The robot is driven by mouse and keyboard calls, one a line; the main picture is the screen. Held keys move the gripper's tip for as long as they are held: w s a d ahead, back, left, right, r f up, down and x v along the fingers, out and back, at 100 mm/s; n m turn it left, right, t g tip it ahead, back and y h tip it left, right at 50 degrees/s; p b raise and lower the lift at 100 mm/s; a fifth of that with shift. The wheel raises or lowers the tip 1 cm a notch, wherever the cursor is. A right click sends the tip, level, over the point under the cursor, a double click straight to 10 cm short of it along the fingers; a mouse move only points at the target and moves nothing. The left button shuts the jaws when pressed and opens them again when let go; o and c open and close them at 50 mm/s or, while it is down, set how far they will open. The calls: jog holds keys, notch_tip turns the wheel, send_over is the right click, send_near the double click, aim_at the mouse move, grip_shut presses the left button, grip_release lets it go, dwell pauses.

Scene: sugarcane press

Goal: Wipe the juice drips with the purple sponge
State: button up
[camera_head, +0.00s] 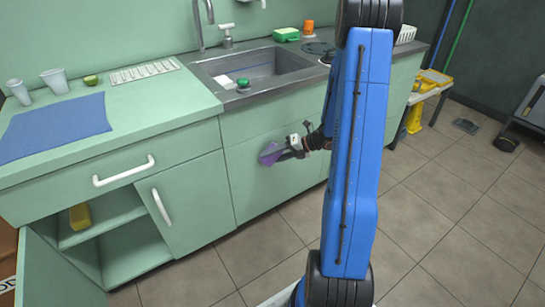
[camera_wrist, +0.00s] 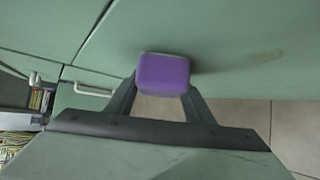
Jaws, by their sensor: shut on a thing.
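My gripper (camera_head: 284,153) is shut on the purple sponge (camera_head: 270,156), in front of the green cabinet front (camera_head: 245,192) below the sink. In the wrist view the sponge (camera_wrist: 162,74) sits between the two fingers of my gripper (camera_wrist: 162,92), its purple face toward the camera. It is at or very close to the cabinet front; I cannot tell whether it touches. A faint brownish smear (camera_wrist: 262,57) shows on the green front to the right of the sponge. I cannot make out any drips in the head view.
The sink (camera_head: 255,68) is set in the counter above. A blue mat (camera_head: 55,127), cups (camera_head: 55,81) and a white rack (camera_head: 145,71) are on the counter at left. A lower cabinet (camera_head: 125,255) stands open with a yellow object (camera_head: 80,216) inside.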

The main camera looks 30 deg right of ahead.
jog(key=shift+s+d, duration=0.15)
jog(key=shift+s, duration=2.65)
jog(key=s, duration=0.3)
jog(key=shift+f, duration=0.1)
